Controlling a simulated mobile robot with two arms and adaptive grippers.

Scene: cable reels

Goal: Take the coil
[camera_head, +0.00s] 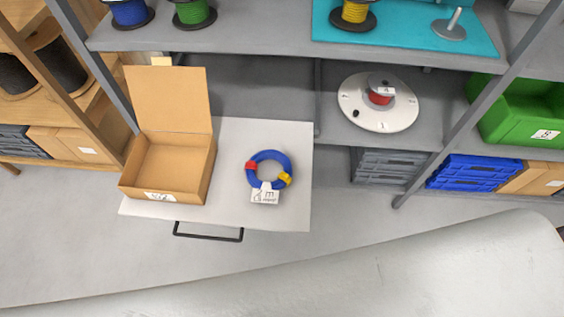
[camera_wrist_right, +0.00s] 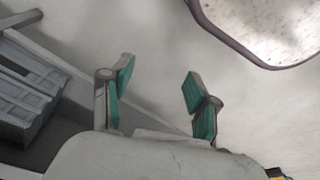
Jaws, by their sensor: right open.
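A blue coil (camera_head: 253,178) with a red band, a yellow band and a white tag (camera_head: 265,195) lies flat on a pale pull-out shelf (camera_head: 232,214) in the head view. An open cardboard box (camera_head: 168,168) stands to its left on the same shelf. My right gripper (camera_wrist_right: 150,95) shows in its wrist view with its green-padded fingers apart and nothing between them. The coil does not show in the wrist view. Neither gripper is in the head view.
The upper grey shelf (camera_head: 230,38) carries blue, green and yellow reels behind the pull-out shelf. A white disc (camera_head: 352,112) with a red reel lies right. Green (camera_head: 512,115) and blue (camera_head: 475,172) crates stand further right. The pull-out shelf has a black handle (camera_head: 208,236) in front.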

